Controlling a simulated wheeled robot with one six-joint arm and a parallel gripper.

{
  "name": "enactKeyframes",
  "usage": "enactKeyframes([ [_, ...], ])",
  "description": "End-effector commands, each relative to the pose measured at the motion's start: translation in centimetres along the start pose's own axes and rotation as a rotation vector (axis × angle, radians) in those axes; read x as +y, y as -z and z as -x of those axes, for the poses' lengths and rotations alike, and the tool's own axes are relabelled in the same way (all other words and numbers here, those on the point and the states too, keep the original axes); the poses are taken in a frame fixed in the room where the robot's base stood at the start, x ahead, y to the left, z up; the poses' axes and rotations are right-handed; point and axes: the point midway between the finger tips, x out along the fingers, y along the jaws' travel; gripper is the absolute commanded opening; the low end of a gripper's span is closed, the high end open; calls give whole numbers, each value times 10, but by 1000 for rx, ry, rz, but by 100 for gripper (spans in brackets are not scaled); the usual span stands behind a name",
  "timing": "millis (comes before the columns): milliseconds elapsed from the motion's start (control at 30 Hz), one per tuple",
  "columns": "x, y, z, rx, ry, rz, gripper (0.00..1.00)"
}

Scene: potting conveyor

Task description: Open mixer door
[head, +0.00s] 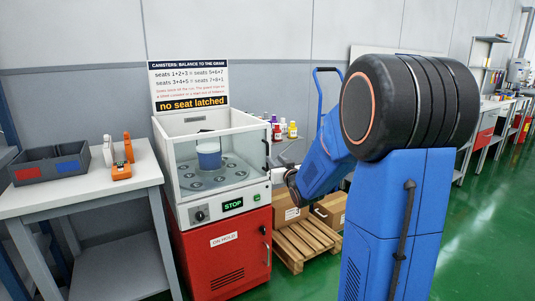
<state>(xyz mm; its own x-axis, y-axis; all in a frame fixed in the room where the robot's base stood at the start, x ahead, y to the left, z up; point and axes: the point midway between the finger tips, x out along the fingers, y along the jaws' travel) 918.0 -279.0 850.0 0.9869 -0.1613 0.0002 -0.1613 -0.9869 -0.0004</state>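The mixer (186,204) is a white cabinet with clear panels on a red base. Its clear front door (243,169) appears shut, and a dark upright handle (267,150) shows near its right edge. A green "STOP" display (232,204) is lit below the door. My gripper (278,175) is at the mixer's right side, just below the handle. Its fingers are too small and partly hidden, so I cannot tell whether they are open or touching anything.
A table (88,192) at left holds a dark bin (49,165) and orange-and-white tools. A sign (190,86) above the mixer reads "no seat latched". A wooden pallet (304,242) with cardboard boxes stands right of the mixer. Green floor (485,230) is clear at right.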

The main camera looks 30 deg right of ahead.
Motion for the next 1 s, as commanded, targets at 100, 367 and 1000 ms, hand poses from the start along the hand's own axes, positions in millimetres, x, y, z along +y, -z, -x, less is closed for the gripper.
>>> enactKeyframes([
  [100,0,-1,-22,-1,1,1,29],
  [367,0,-1,-66,-1,1,0,29],
  [1000,0,0,-98,0,-1,0,29],
])
